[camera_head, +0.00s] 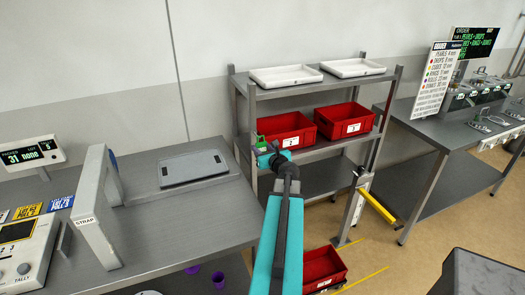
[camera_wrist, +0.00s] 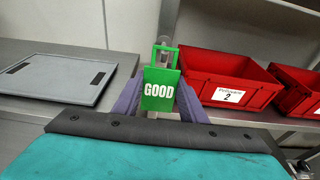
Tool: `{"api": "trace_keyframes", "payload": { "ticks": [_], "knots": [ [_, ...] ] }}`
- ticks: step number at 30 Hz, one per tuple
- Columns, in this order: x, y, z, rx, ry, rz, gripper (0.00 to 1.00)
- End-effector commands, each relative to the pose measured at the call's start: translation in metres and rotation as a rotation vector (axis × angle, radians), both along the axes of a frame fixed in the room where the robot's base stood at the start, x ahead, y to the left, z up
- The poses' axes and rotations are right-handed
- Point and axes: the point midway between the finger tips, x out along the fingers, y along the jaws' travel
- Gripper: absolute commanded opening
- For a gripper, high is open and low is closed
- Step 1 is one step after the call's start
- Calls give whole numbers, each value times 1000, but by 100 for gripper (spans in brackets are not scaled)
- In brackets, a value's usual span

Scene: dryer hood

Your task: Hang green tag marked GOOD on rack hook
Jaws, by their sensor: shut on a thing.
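The green tag (camera_wrist: 160,90) marked GOOD is upright in the middle of the wrist view, with an open square loop at its top. My gripper (camera_wrist: 160,105) is shut on it, with a purple-grey finger on each side. In the head view the tag (camera_head: 260,143) is a small green patch at the tip of my gripper (camera_head: 267,156), by the rack's left front post. A pale grey part shows behind and through the loop. I cannot tell whether it is the rack hook, or whether the loop is around it or only in front of it.
The metal rack (camera_head: 247,112) holds red bins (camera_head: 287,131) just right of the tag and white trays (camera_head: 285,78) above. A grey table (camera_head: 130,222) with a flat grey tray (camera_head: 192,168) lies to the left. A yellow-handled post (camera_head: 357,203) stands at right.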

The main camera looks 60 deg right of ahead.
Motion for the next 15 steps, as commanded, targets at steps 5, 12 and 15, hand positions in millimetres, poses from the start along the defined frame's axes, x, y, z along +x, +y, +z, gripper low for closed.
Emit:
{"api": "trace_keyframes", "payload": {
  "ticks": [5, 12, 15],
  "knots": [
    [7, -5, 0, 0, 0, 0, 17],
    [15, -10, 0, 0, -1, 1, 17],
    [18, -12, 0, 0, -1, 2, 17]
  ]
}}
